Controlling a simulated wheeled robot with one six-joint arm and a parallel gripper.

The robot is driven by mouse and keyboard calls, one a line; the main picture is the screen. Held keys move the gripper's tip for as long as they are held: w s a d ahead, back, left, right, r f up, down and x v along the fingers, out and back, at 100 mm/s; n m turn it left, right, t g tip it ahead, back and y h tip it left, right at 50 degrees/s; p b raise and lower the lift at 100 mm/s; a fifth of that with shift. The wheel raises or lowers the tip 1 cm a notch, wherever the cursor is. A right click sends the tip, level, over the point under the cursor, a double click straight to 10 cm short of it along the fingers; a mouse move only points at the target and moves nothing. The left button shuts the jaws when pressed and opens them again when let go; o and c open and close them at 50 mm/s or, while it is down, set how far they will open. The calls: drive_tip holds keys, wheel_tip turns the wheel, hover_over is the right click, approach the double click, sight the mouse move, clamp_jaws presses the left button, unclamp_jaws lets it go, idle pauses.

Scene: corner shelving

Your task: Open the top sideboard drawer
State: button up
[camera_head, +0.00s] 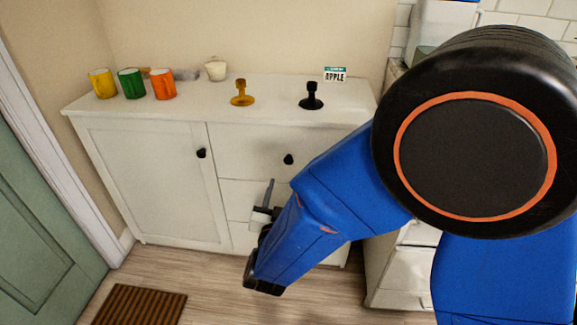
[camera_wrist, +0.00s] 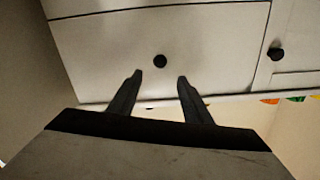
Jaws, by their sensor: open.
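The top drawer (camera_head: 245,150) of the white sideboard (camera_head: 150,112) is shut, its front flush, with a round black knob (camera_head: 288,159). In the wrist view, which looks upside down, the top drawer (camera_wrist: 105,48) shows with its knob (camera_wrist: 160,61) just beyond my fingertips, roughly midway between them. My gripper (camera_wrist: 160,78) is open and empty; the fingers do not appear to touch the knob. In the head view my gripper (camera_head: 270,192) is in front of the drawers, partly hidden by my arm.
A cabinet door with a black knob (camera_head: 201,153) is left of the drawers. On top stand a yellow mug (camera_head: 103,84), a green mug (camera_head: 131,84), an orange mug (camera_head: 163,85), a white cup (camera_head: 215,70), two stamp-like objects and an APPLE box (camera_head: 335,75). A doormat (camera_head: 138,305) lies on the floor.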

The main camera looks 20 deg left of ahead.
sight(288, 162)
drive_tip(key=x, duration=1.2)
drive_tip(key=shift+d, duration=0.1)
clamp_jaws()
